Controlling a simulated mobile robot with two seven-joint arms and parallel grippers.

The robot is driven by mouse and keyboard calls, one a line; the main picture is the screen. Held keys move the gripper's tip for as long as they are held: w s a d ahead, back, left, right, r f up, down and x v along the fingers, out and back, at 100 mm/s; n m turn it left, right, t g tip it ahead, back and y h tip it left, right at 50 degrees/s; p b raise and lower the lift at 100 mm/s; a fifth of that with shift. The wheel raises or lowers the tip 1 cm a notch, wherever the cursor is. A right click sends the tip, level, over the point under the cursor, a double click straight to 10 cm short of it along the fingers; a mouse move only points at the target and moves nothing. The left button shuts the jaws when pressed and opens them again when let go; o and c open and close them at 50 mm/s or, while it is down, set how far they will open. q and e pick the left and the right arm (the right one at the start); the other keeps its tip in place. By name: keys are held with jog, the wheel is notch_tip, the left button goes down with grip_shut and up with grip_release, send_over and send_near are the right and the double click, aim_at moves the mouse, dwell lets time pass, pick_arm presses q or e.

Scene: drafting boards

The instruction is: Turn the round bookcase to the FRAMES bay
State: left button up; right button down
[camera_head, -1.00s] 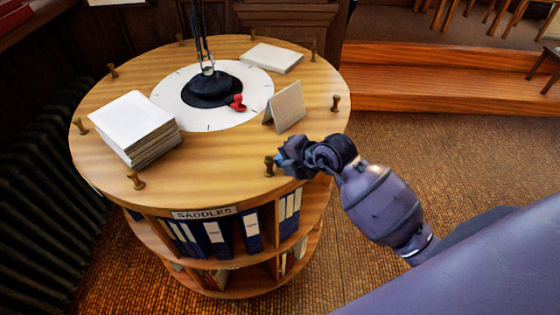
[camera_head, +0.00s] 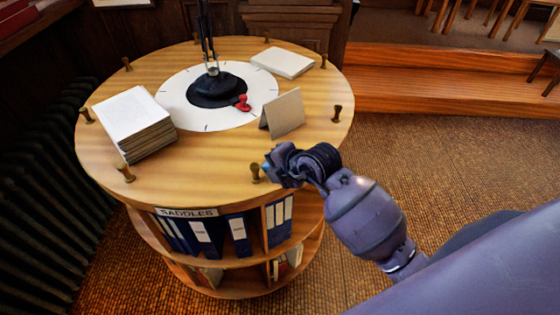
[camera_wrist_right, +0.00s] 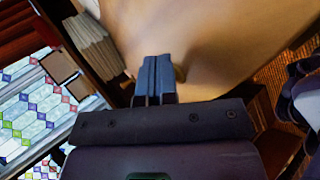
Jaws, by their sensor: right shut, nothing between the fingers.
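The round bookcase (camera_head: 200,165) has a wooden top with brass-coloured pegs around its rim. Its front bay carries the label SADDLES (camera_head: 187,212) above blue and white binders. No FRAMES label can be seen. My right gripper (camera_head: 272,168) is shut and empty at the front rim, just right of a peg (camera_head: 256,173); I cannot tell whether it touches it. In the right wrist view its closed fingers (camera_wrist_right: 155,78) point at the wooden top, with a peg (camera_wrist_right: 181,72) beside them. My left gripper is not in view.
On the top are a paper stack (camera_head: 138,122), a folded card (camera_head: 283,113), a white pad (camera_head: 282,62), and a white dial (camera_head: 185,100) with a black lamp base (camera_head: 215,90) and a red marker (camera_head: 243,104). A radiator (camera_head: 45,160) stands left; carpet on the right is free.

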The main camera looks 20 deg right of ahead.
jog(key=shift+d, duration=0.25)
jog(key=shift+d+r, duration=0.5)
jog(key=shift+d, duration=0.05)
notch_tip(320, 180, up, 8)
dwell(0.7)
jog(key=shift+r, duration=0.1)
